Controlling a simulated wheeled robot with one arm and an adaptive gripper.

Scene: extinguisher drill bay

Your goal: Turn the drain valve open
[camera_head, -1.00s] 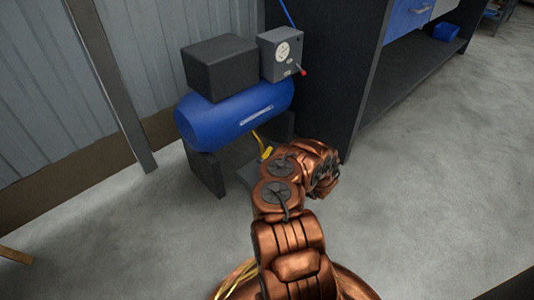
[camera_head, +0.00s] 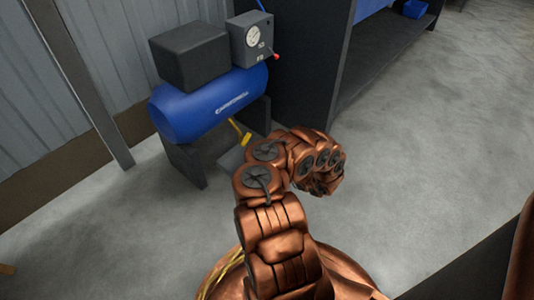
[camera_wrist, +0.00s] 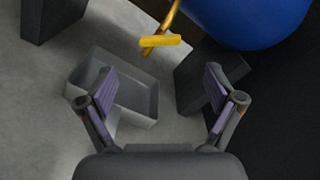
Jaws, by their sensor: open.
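The drain valve (camera_head: 240,132) hangs under the blue compressor tank (camera_head: 207,104) as a yellow pipe with a yellow handle. In the wrist view its handle (camera_wrist: 161,41) shows at top centre, a bar lying roughly crosswise at the end of the pipe. The tank (camera_wrist: 245,18) fills the upper right there. My gripper (camera_wrist: 163,88) is open and empty, with its two fingers spread apart. The handle appears beyond the fingertips and between them, not touched. In the head view my arm hides the gripper's fingers.
A grey open tray (camera_wrist: 120,87) sits on the floor below the valve. Dark tank supports (camera_head: 187,165) stand on either side. A dark cabinet (camera_head: 308,70) stands close right of the compressor. Corrugated wall (camera_head: 110,50) is behind; floor at right is clear.

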